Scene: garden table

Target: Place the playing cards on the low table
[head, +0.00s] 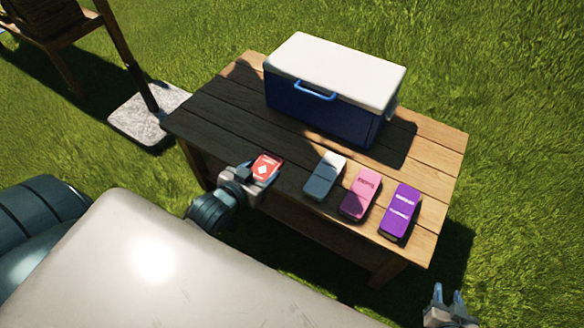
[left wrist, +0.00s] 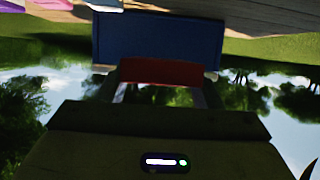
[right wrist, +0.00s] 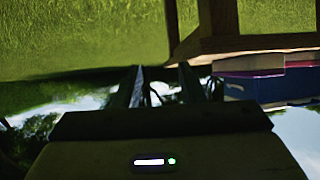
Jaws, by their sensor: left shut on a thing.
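A red card box with a white diamond, the playing cards (head: 265,167), is held in my left gripper (head: 262,178), which is shut on it at the front left edge of the low wooden table (head: 222,115). The red box also shows between the fingers in the left wrist view (left wrist: 160,72). I cannot tell whether the box touches the table top. My right gripper (head: 447,300) is open and empty, low at the bottom right, off the table. Its two fingers also stand apart in the right wrist view (right wrist: 172,85).
A blue cooler with a white lid (head: 330,95) stands at the back of the table. A grey box (head: 324,178), a pink box (head: 360,194) and a purple box (head: 400,212) lie along the front right. The table's left part is bare. A stone slab (head: 148,112) lies on the grass.

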